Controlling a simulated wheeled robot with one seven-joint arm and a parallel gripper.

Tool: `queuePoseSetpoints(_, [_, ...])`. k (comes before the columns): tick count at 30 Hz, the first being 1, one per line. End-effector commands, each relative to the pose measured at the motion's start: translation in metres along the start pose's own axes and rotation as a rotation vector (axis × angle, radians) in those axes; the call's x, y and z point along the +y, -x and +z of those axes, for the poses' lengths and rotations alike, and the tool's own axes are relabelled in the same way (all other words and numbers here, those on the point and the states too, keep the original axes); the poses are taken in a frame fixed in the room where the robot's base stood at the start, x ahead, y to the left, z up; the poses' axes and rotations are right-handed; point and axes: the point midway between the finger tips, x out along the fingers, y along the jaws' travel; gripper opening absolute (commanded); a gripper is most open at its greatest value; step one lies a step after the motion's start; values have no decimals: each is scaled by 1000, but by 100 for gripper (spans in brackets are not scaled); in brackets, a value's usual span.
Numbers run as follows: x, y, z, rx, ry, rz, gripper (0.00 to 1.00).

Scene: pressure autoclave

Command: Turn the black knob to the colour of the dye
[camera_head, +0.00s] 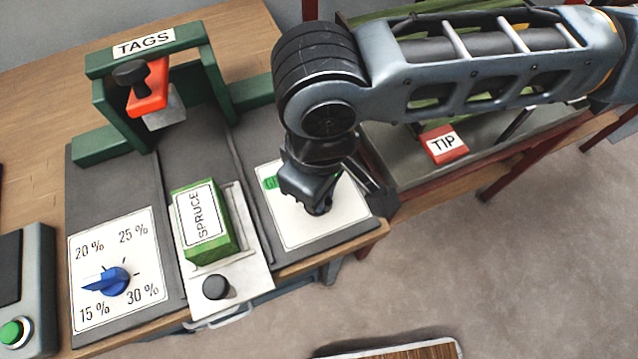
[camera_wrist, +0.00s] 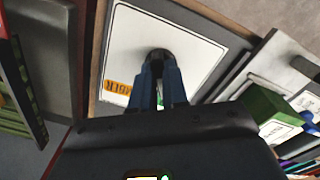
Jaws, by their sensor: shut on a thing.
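The black knob (camera_wrist: 158,54) sits on a white dial plate (camera_head: 287,226) on the right of the grey board. My gripper (camera_head: 317,206) points down over this plate and is shut on the knob, which it mostly hides in the head view. In the wrist view my gripper's fingers (camera_wrist: 160,68) close around the knob. A green label (camera_head: 270,183) shows at the plate's upper left in the head view. An orange label (camera_wrist: 118,87) ending in "BER" shows in the wrist view. Other markings and the knob's pointer are hidden. I cannot identify the dye.
A green block (camera_head: 205,223) labelled SPRUCE lies on a white slide (camera_head: 258,276) with a black knob (camera_head: 215,286). A blue knob (camera_head: 112,281) sits on a percentage dial. A green TAGS frame (camera_head: 103,95) stands behind. A red TIP label (camera_head: 443,144) is at right.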

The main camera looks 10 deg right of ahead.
Motion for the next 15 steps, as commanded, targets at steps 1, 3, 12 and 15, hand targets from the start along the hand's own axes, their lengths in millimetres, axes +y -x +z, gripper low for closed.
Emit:
queuePoseSetpoints(1, [0,1,0,1,13,0,0])
queuePoseSetpoints(3, [0,1,0,1,30,0,0])
queuePoseSetpoints(12, [0,0,0,1,57,0,0])
queuePoseSetpoints(15, [0,0,0,1,57,0,0])
